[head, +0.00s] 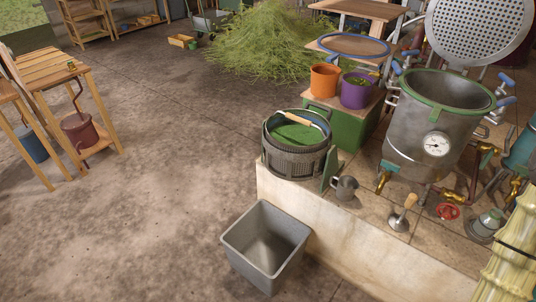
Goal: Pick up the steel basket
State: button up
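The steel basket (294,163) stands upright near the left end of the low stone ledge, right of the picture's middle. It is round and dark grey, with a perforated-looking wall. Green material lies inside it, below the rim. A wire bail with a wooden grip (298,119) lies across its far side, and a bluish rim shows there too. The lower right of the basket is close to a green upright plate (329,170); I cannot tell if they touch. My gripper is not in view.
A grey mug (345,189) and wooden-handled tool (403,214) are right of the basket. Behind stand orange (324,80) and purple (357,90) pots on a green box. A steel still pot (422,135) is farther right. A grey bin (266,247) sits below the ledge.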

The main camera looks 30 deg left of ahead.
aim_at(293, 130)
jog(key=u, duration=0.45)
jog(key=k, duration=1)
jog(key=u, duration=1.25)
jog(key=i, duration=1.45)
jog(key=z, duration=0.8)
jog(key=i, duration=0.55)
jog(key=z, duration=0.75)
